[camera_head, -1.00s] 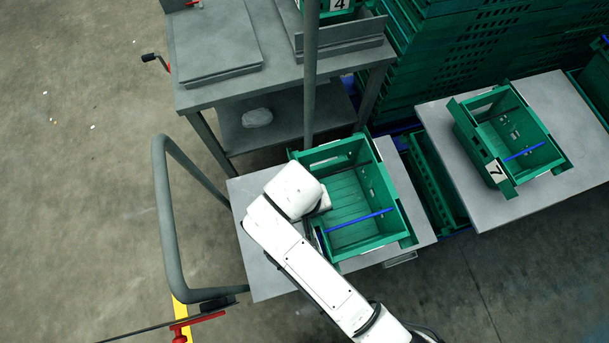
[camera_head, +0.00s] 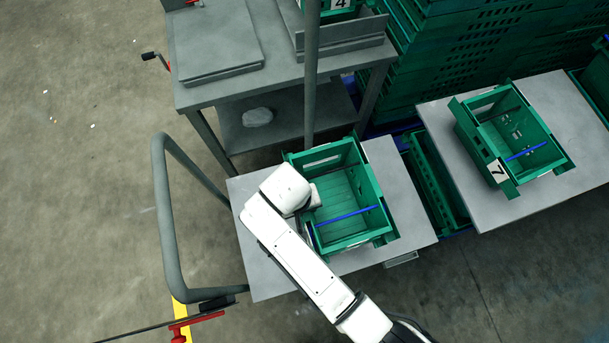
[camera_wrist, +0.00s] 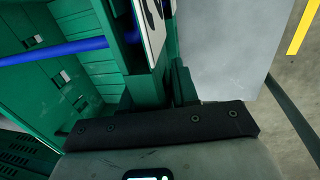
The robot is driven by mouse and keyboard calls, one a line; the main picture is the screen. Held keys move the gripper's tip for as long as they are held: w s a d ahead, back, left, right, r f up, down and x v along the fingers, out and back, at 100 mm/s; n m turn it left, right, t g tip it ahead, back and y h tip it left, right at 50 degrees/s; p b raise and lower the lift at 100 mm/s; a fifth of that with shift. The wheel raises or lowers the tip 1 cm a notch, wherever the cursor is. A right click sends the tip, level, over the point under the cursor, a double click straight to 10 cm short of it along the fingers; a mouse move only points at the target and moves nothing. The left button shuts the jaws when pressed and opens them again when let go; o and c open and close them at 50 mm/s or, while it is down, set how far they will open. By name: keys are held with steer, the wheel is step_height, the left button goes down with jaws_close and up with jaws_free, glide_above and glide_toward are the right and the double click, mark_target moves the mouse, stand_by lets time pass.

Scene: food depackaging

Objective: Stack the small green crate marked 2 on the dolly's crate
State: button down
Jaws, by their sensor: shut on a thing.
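A green crate (camera_head: 374,181) with a blue bar across it is over the grey platform of a handled cart. My gripper (camera_wrist: 160,112) is shut on its near left wall; in the head view my white wrist hides the fingers. In the wrist view the held crate's wall (camera_wrist: 88,62) and part of a white label (camera_wrist: 152,28) with a cut-off black mark show. I cannot tell whether the crate touches what is below, or whether another crate is under it. A low green crate (camera_head: 432,180) with blue edging at its base stands between the two platforms.
A green crate marked 7 (camera_head: 465,130) stands on the right grey platform (camera_head: 575,110). A grey workbench (camera_head: 235,92) with an upright post (camera_head: 311,80) is behind. Tall green crate stacks (camera_head: 460,55) stand at the back. The cart's handle (camera_head: 163,220) is at left. Floor is clear at far left.

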steer(key=c, duration=0.8)
jaws_free()
steer(key=shift+c, duration=0.2)
step_height(320, 180, up, 12)
steer(key=a, duration=0.2)
steer(key=shift+s, duration=0.3)
steer(key=s+d+f+m, duration=0.2)
steer(key=d, duration=1.7)
steer(key=s+d+m+y, duration=0.1)
steer(key=s+d+m, duration=0.1)
steer(key=s+d, duration=0.8)
steer(key=shift+s+r+y, duration=0.4)
steer(key=shift+s+r, duration=0.05)
steer(key=shift+s, duration=0.15)
